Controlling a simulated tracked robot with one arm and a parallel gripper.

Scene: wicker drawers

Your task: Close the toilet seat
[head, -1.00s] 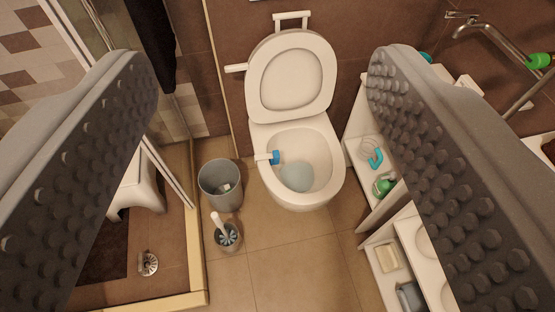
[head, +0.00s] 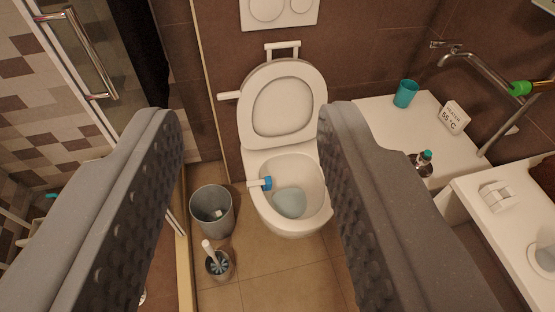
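The white toilet seat (head: 316,110) is raised and leans back against the wall side of the toilet, together with the lid (head: 283,108) seen through its ring. The toilet bowl (head: 257,205) below is uncovered, with a blue and white rim block (head: 262,184) on its left rim. My gripper (head: 248,115) is open and empty. Its two grey studded fingers frame the toilet from left and right in the picture. The right finger overlaps the right edge of the view of the bowl. I cannot tell any contact with the seat.
A grey bin (head: 212,212) and a toilet brush in its holder (head: 218,264) stand on the floor left of the toilet. A white counter (head: 385,125) with a teal cup (head: 406,93) is at the right. A shower partition is at the left.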

